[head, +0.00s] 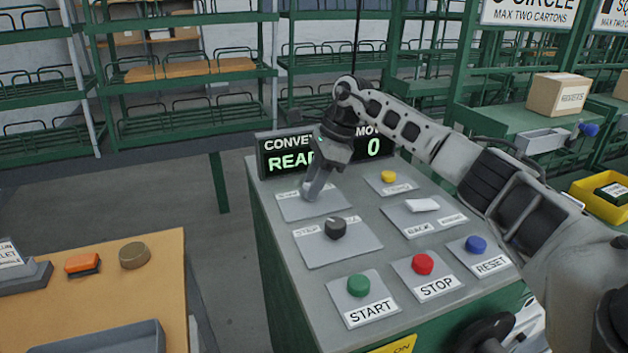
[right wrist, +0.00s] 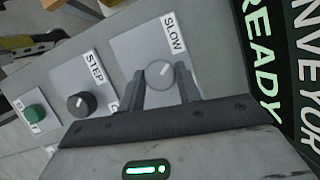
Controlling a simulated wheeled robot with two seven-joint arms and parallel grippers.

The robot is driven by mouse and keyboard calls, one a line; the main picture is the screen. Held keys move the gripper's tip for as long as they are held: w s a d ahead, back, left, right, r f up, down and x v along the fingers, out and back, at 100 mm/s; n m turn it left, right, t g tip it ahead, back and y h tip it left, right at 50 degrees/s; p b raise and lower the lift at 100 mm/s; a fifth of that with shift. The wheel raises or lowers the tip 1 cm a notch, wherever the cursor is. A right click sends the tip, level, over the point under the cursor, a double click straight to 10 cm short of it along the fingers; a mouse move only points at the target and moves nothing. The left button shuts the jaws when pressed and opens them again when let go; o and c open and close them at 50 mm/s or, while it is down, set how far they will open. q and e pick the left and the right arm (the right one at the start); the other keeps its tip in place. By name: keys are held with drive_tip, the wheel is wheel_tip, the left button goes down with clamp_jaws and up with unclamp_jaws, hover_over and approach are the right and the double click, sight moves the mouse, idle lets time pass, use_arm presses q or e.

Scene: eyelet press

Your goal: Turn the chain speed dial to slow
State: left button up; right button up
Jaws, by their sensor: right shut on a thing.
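The chain speed dial (right wrist: 160,73) is a grey round knob on a pale plate (head: 322,212) at the far left of the control panel. The right wrist view shows a SLOW label (right wrist: 173,33) on that plate. My right gripper (head: 314,191) reaches down onto the dial and is shut on it, one finger on each side. In the right wrist view the dial's white mark slants up and right, roughly to the SLOW side; its exact setting is hard to tell. In the head view the gripper hides the dial. My left gripper is not in view.
A black STEP knob (head: 336,228) sits just nearer on the panel. START (head: 358,285), STOP (head: 423,264) and RESET (head: 476,244) buttons line the front. A display (head: 274,160) reading READY stands behind the gripper. A wooden table (head: 165,260) is at left.

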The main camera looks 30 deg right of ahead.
drive_tip(key=o, duration=1)
drive_tip(key=v, duration=1.6)
